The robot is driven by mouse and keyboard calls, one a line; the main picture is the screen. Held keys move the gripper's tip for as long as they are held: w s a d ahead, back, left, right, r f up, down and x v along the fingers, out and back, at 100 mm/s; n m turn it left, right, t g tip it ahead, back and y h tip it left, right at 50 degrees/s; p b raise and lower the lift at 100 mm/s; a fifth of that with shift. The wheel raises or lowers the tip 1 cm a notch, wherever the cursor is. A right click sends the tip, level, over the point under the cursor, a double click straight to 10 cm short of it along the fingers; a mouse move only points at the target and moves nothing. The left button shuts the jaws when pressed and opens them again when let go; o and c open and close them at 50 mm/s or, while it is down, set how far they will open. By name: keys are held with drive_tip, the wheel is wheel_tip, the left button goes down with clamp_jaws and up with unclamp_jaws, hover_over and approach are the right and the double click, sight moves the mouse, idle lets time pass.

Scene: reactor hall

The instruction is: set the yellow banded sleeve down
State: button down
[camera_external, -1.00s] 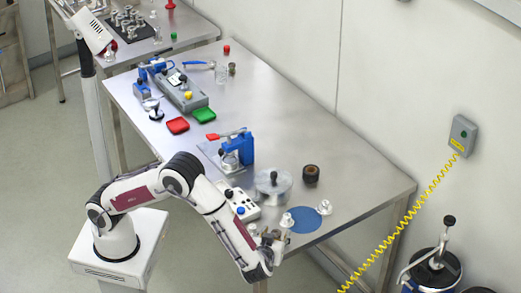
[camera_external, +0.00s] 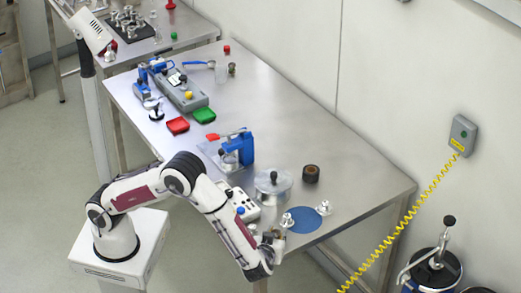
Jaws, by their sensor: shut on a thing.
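My gripper (camera_external: 277,236) is low at the near corner of the steel table, left of the blue round mat (camera_external: 306,222). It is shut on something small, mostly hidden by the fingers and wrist. I take this to be the yellow banded sleeve, but no yellow band can be made out at this size. I cannot tell whether it touches the table. A small silver fitting (camera_external: 288,219) stands just beyond the fingers, by the mat's left edge. Another silver fitting (camera_external: 324,208) stands at the mat's right edge.
A clear round-lidded vessel (camera_external: 273,184) and a dark brown ring (camera_external: 311,173) stand behind the mat. A blue press (camera_external: 237,150) stands farther back. The table's right side (camera_external: 365,180) is clear.

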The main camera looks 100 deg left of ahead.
sight(277, 233)
drive_tip(key=shift+r, duration=0.1)
drive_tip(key=shift+r, duration=4.9)
drive_tip(key=shift+w, duration=0.1)
drive_tip(key=w+d+r+m+t+h, duration=0.2)
drive_tip(key=w+d+m+t+h, duration=0.1)
drive_tip(key=w+m+t, duration=0.3)
drive_tip(key=w+d+r+m+t+h, duration=0.25)
drive_tip(key=w+m+t, duration=0.25)
drive_tip(key=w, duration=0.4)
drive_tip(key=s+d+f+m+t+h, duration=0.1)
drive_tip(key=d+f+m+t+h, duration=0.1)
drive_tip(key=d+m+h, duration=0.3)
drive_tip(key=shift+s+d+f+m+h, duration=0.15)
drive_tip(key=shift+s+d+m+h, duration=0.3)
drive_tip(key=shift+h, duration=0.6)
drive_tip(key=shift+w+a, duration=0.1)
drive_tip(key=shift+w, duration=0.05)
